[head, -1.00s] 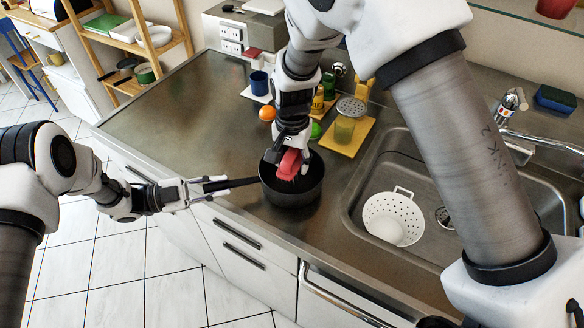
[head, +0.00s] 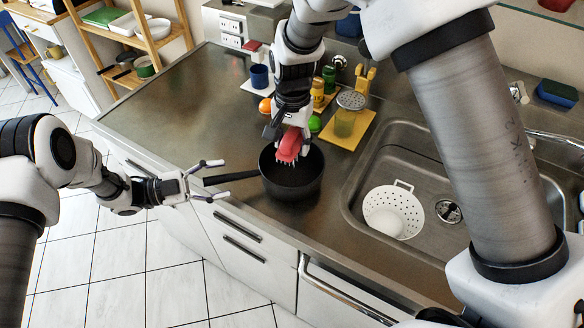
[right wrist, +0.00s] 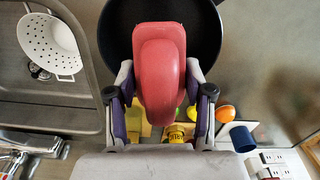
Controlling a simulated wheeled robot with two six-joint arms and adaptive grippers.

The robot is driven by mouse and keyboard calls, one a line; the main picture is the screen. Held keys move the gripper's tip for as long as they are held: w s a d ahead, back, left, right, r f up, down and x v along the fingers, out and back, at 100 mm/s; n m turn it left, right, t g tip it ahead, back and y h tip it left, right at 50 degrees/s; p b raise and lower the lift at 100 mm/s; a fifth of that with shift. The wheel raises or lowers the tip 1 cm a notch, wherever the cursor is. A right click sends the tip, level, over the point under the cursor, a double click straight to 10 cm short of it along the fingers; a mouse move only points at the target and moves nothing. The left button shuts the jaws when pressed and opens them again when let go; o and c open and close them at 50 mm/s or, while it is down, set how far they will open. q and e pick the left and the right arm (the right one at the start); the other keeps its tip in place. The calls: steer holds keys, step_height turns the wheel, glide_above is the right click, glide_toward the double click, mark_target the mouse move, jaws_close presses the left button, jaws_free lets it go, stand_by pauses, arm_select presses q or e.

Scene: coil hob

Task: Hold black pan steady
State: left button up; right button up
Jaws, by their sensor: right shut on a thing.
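The black pan (head: 291,183) sits on the steel counter near its front edge, and its handle (head: 232,178) points left. My left gripper (head: 222,180) is open, with one finger on each side of the handle's end and gaps between them. My right gripper (head: 291,143) is shut on a red brush (head: 289,145) with pale bristles, held over the pan, bristles down. In the right wrist view the brush (right wrist: 160,70) is between the fingers, with the pan (right wrist: 208,30) behind it. Bristle contact with the pan is unclear.
A sink (head: 430,235) with a white colander (head: 392,212) lies to the right. Behind the pan are a yellow board (head: 352,137), a grater, bottles, an orange fruit (head: 265,106) and a blue mug (head: 260,77).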

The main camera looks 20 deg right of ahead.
stand_by(0.4)
arm_select(q)
steer(key=a, duration=0.2)
steer(key=a+b, duration=0.1)
steer(key=a, duration=0.2)
steer(key=a+b, duration=0.1)
steer(key=a, duration=0.2)
steer(key=shift+w, duration=0.4)
arm_select(e)
steer(key=shift+f, duration=0.9)
arm_select(q)
steer(key=o, duration=0.5)
steer(key=shift+o, duration=0.2)
steer(key=shift+a, duration=0.1)
steer(key=w+a, duration=0.1)
steer(key=a, duration=1)
steer(key=shift+w+a, duration=0.15)
steer(key=shift+a, duration=0.2)
